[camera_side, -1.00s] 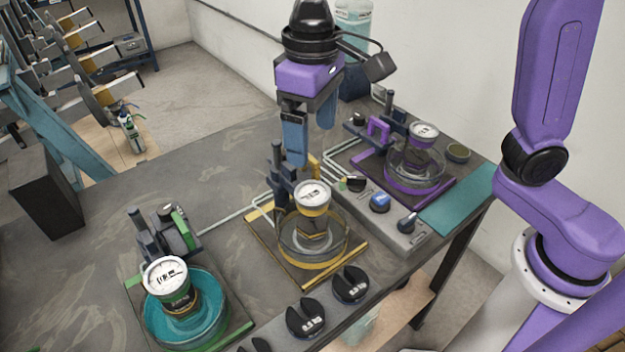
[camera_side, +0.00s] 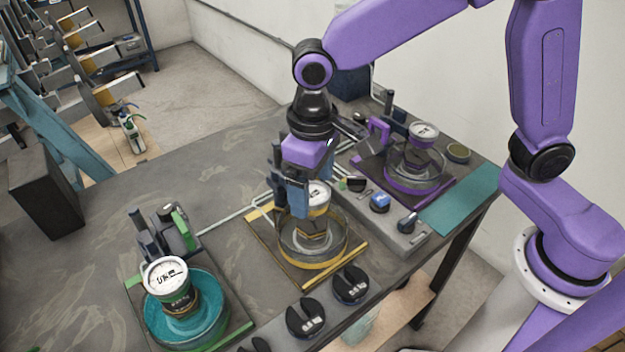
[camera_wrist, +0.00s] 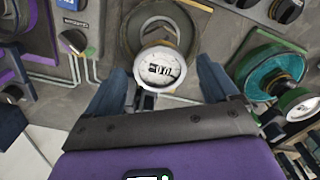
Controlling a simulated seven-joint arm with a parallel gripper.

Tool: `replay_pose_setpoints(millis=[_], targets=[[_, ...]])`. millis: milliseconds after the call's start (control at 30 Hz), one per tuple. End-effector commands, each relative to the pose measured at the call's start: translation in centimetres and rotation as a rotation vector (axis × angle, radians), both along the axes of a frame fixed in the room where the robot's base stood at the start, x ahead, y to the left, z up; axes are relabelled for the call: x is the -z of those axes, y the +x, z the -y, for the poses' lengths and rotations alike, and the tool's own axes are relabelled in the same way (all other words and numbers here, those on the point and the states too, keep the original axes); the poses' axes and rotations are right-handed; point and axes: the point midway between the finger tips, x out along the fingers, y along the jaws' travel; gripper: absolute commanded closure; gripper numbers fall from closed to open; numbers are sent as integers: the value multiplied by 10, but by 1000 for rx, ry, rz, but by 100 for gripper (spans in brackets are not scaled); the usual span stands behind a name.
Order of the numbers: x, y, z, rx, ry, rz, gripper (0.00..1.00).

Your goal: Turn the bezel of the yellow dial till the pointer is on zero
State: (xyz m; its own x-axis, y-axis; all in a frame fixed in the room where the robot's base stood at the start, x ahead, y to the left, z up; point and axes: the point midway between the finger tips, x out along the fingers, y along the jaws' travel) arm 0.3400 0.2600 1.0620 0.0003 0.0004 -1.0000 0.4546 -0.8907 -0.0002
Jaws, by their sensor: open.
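The yellow dial (camera_side: 318,195) stands on a dark stem in a glass dish (camera_side: 322,250) on a yellow-edged base. In the wrist view its white round face (camera_wrist: 160,70) shows dark marks; I cannot read the pointer clearly. My gripper (camera_side: 310,205) points down at the dial, and its blue fingers partly hide the face in the side view. In the wrist view my gripper (camera_wrist: 160,90) is open, with one finger on each side of the dial's near part. I cannot tell whether either finger touches the bezel.
A green dial (camera_side: 165,275) in a teal dish stands at the front left. A purple dial (camera_side: 424,133) stands at the back right. Knobs (camera_side: 350,283) line the front edge, and a grey switch box (camera_side: 395,225) sits right of the yellow base.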

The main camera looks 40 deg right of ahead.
Motion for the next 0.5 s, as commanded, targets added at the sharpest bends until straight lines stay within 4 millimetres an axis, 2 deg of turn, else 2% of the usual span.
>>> replay_pose_setpoints(millis=[33,100,200,500], targets=[[0,0,0,0,0,0,19],[0,0,0,0,0,0,42],[0,0,0,0,0,0,69],[-1,0,0,-85,0,-1,69]])
